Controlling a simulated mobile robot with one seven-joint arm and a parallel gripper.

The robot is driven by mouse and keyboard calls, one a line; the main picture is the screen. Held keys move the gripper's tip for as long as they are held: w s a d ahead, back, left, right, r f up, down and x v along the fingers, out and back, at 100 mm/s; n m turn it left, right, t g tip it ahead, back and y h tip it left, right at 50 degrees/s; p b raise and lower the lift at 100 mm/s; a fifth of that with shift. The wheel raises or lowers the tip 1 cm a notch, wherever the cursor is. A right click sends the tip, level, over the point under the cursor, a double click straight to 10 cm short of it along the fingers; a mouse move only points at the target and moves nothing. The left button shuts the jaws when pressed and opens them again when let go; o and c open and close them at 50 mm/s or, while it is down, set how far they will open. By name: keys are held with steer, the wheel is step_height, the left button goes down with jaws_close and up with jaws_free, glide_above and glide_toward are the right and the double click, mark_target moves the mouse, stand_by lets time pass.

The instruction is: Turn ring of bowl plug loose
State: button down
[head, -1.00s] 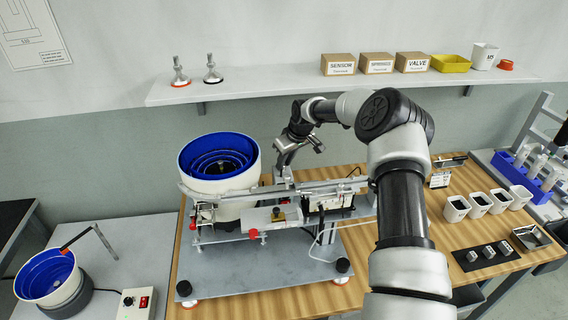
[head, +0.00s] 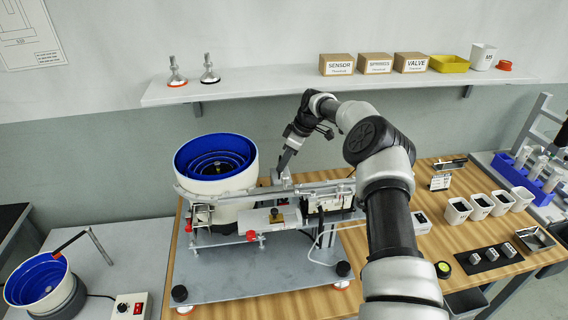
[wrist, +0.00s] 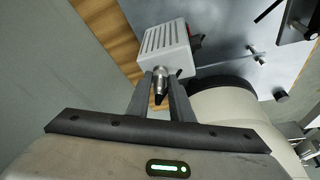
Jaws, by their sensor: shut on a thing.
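The bowl plug (wrist: 159,88) shows in the wrist view as a short connector with a metal ring (wrist: 160,72) and a dark end. It sits on the end of a grey ribbed box (wrist: 164,46). My gripper (wrist: 160,84) is shut on the ring, one finger on each side. In the head view my gripper (head: 282,166) reaches down behind the rails, right of the blue and white feeder bowl (head: 186,183). The plug and ring are too small or hidden to make out there. The white side of the bowl (wrist: 228,112) is close on the right in the wrist view.
Rails (head: 310,186) and a linear unit (head: 325,201) stand in front of my gripper. A wall shelf (head: 300,90) with boxes is above and behind. A second bowl (head: 38,280) stands at lower left. Several white cups (head: 458,211) are at right.

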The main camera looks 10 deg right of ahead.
stand_by(0.3)
steer(key=c, duration=1.6)
jaws_free()
steer(key=shift+o, duration=0.2)
steer(key=v, duration=0.7)
steer(key=shift+r, duration=0.25)
